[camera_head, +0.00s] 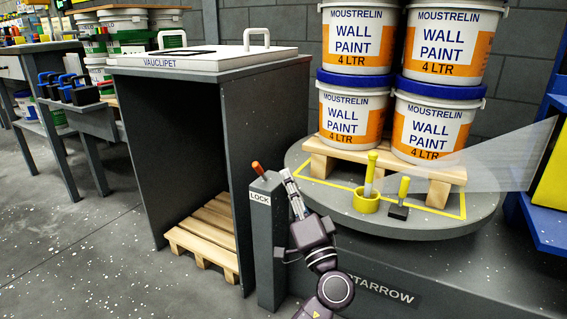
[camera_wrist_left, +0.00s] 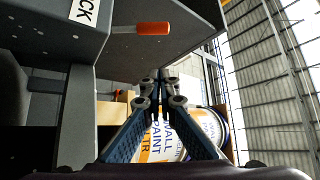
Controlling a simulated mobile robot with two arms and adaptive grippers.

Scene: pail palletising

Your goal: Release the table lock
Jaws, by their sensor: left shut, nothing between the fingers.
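The grey lock post (camera_head: 268,235) stands in front of the round turntable, with a LOCK label (camera_head: 260,198) near its top. Its lever has an orange handle (camera_head: 258,168) and leans up and to the left. My left gripper (camera_head: 287,174) is shut and empty, just right of the lever and apart from it. In the left wrist view, the orange handle (camera_wrist_left: 153,28) lies above the closed fingertips (camera_wrist_left: 162,75). The grey turntable (camera_head: 465,220) carries a pallet with stacked paint pails (camera_head: 353,116). My right gripper is out of view.
A grey open-sided cabinet (camera_head: 180,160) with a white lid stands left of the post, with a wooden pallet (camera_head: 208,231) inside. A yellow-handled pin in a yellow cup (camera_head: 367,203) and a yellow-handled black block (camera_head: 398,211) are on the turntable. Blue shelving (camera_head: 540,225) is at right.

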